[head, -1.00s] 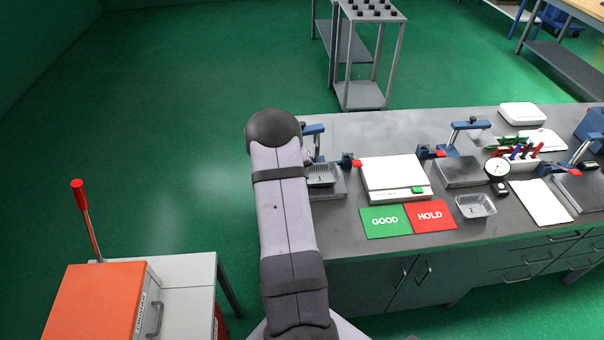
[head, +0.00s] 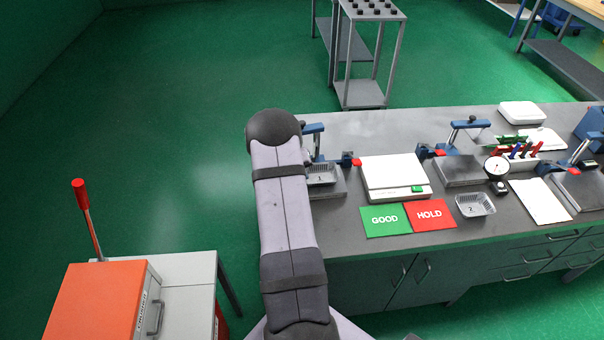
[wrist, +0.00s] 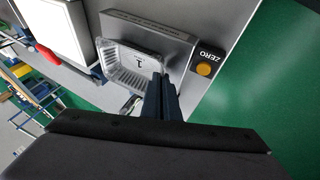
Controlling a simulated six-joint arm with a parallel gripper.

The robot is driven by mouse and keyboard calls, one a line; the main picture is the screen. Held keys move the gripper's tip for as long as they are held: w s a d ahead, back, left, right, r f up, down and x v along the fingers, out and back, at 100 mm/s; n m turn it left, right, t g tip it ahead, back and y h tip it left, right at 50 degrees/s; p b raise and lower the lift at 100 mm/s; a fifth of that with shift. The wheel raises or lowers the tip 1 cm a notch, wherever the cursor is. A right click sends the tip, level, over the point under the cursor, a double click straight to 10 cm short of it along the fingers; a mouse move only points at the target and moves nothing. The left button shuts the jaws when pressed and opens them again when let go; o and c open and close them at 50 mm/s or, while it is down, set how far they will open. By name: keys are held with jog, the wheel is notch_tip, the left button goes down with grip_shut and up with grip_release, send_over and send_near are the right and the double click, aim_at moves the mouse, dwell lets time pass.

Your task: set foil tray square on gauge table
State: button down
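The foil tray (wrist: 128,64), a clear-silver tray marked 1, lies at the grey gauge table (wrist: 150,30) in the wrist view. It covers the plate's left part, and its long side runs roughly along the plate's edge. In the head view the tray (head: 322,176) and gauge table (head: 330,189) show just right of my arm, partly hidden. My gripper (wrist: 160,82) has its dark blue fingers close together at the tray's lower right corner. Whether they pinch the rim or only touch it I cannot tell.
An orange ZERO button (wrist: 204,68) is beside the plate. A white scale (head: 394,175), green GOOD card (head: 385,220), red HOLD card (head: 431,215) and tray 2 (head: 475,205) stand to the right. Green floor lies beyond the bench edge.

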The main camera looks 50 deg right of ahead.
jog(key=c, duration=2)
grip_release()
jog(key=shift+v, duration=3.6)
